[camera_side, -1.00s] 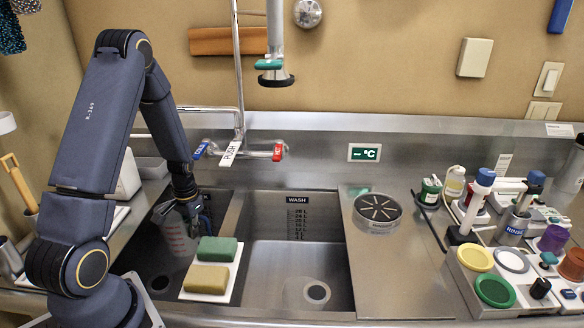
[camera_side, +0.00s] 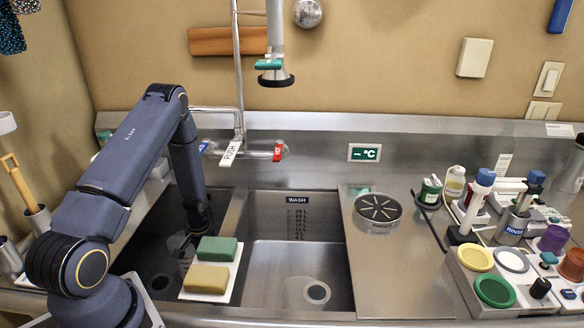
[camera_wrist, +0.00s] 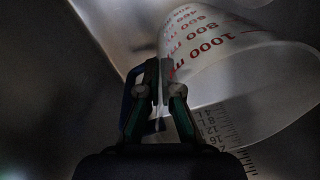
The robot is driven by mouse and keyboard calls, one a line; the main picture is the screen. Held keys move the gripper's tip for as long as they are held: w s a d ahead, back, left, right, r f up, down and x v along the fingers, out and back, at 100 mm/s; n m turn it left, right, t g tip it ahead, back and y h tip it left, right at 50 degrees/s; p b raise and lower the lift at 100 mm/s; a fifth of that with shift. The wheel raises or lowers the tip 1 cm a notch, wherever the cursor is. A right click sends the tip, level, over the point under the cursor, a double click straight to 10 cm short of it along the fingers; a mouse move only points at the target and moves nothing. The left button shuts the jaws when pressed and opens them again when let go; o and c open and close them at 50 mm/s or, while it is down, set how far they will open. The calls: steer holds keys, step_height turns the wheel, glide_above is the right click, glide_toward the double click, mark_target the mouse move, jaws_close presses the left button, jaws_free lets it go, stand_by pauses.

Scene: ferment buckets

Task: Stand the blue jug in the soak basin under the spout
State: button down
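In the wrist view the jug (camera_wrist: 225,65) is a pale translucent beaker with red millilitre marks and a blue handle (camera_wrist: 129,95), filling the upper right. My gripper (camera_wrist: 158,70) has its fingers close together at the handle, apparently shut on it. In the side view my gripper (camera_side: 190,232) is down inside the dark left basin (camera_side: 155,262). The jug is lost in shadow there, so I cannot tell whether its base touches the floor. A tap spout (camera_side: 273,75) hangs above the sink, over the WASH basin side.
A green and a tan sponge (camera_side: 207,279) lie on a white board (camera_side: 238,268) right of my gripper. The WASH basin (camera_side: 270,265) is empty. A round drain strainer (camera_side: 378,208) sits on the steel counter. Bottles and lids crowd the far right.

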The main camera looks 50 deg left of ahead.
steer(key=shift+f, duration=0.15)
steer(key=c, duration=1.3)
jaws_free()
steer(key=r, duration=1.2)
steer(key=shift+w+d+r, duration=0.2)
steer(key=shift+d, duration=0.2)
